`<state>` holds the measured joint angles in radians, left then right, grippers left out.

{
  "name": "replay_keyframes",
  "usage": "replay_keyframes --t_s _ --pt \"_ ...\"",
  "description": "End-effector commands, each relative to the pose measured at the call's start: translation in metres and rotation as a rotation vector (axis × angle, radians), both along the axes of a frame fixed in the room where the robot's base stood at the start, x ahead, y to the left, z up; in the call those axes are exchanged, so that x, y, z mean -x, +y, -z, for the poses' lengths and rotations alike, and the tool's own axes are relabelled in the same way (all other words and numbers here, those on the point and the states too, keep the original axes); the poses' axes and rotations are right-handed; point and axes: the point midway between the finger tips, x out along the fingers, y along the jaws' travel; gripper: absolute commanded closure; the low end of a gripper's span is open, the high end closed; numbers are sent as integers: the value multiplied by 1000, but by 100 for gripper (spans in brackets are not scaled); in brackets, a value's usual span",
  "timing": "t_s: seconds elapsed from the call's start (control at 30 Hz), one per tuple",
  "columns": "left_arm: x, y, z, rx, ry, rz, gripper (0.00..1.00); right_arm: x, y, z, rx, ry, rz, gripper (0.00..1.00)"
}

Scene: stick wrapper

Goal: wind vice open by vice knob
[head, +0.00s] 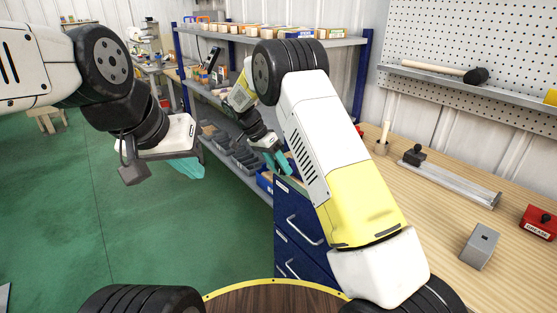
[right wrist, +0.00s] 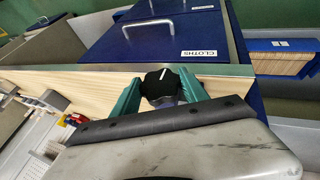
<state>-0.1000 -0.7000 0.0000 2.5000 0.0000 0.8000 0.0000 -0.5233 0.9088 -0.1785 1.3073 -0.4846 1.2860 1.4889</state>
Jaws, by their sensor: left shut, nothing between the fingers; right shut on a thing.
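The black vice knob (right wrist: 161,84), with a white line on its face, sits at the bench edge in the right wrist view. My right gripper (right wrist: 160,92) has one teal finger on each side of it and is shut on it. In the head view my right gripper (head: 278,161) is at the bench's left end, above the blue drawers, and the knob cannot be made out. The vice body is not clearly visible. My left gripper (head: 190,168) is shut and empty, held in the air over the green floor, well apart from the bench.
A blue shelf rack (head: 364,60) stands behind.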

Motion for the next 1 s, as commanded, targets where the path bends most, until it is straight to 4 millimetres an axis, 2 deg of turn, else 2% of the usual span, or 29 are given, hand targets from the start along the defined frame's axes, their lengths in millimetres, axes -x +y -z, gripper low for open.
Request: replay_keyframes --t_s 0.5,1.0 --pt "0 0 0 0 0 0 100 -2 2 1 187 253 -2 89" --pt "0 0 0 0 0 0 100 -2 1 1 219 299 -2 89"
